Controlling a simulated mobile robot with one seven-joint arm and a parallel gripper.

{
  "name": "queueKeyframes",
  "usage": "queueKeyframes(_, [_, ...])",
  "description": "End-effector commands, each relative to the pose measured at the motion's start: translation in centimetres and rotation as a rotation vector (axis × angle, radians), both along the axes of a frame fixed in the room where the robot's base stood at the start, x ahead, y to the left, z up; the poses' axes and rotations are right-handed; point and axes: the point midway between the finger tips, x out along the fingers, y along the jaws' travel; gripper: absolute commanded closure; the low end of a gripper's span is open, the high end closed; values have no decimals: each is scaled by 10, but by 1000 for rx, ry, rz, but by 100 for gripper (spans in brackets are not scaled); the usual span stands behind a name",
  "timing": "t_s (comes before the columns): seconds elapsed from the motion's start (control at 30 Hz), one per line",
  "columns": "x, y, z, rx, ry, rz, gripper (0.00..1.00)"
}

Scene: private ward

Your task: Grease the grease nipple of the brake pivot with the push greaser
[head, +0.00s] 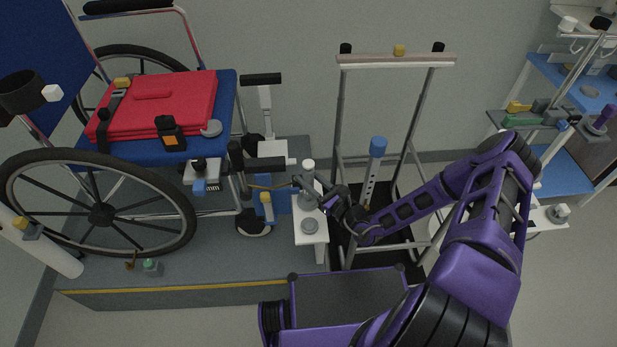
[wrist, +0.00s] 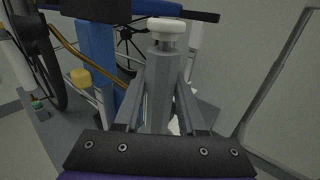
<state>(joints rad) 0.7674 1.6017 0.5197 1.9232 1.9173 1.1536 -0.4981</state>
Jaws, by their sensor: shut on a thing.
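The push greaser, a grey faceted barrel with a white knob on top, is upright in my gripper in the wrist view (wrist: 158,85). In the head view the greaser (head: 308,188) shows at my gripper (head: 318,190), over a small white stand (head: 311,237); I cannot tell whether it touches the stand. My gripper's fingers also show on both sides of the barrel in the wrist view. A wheelchair (head: 170,155) stands to the left, with a dark lever and blue-white fitting (head: 199,181) by its front. I cannot make out the brake pivot or its grease nipple.
A red folded cushion (head: 160,103) lies on the wheelchair seat. A thin brown rod or hose (head: 268,187) runs between the wheelchair and the greaser. A metal frame (head: 340,130) stands behind my arm. A shelved trolley (head: 560,150) is at right. A small bottle (head: 152,267) sits near the platform edge.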

Motion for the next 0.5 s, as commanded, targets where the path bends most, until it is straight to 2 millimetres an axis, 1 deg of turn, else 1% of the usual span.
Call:
queueKeyframes(0.2, [0, 0, -6, 0, 0, 0, 100])
queueKeyframes(0.5, [0, 0, -6, 0, 0, 0, 100])
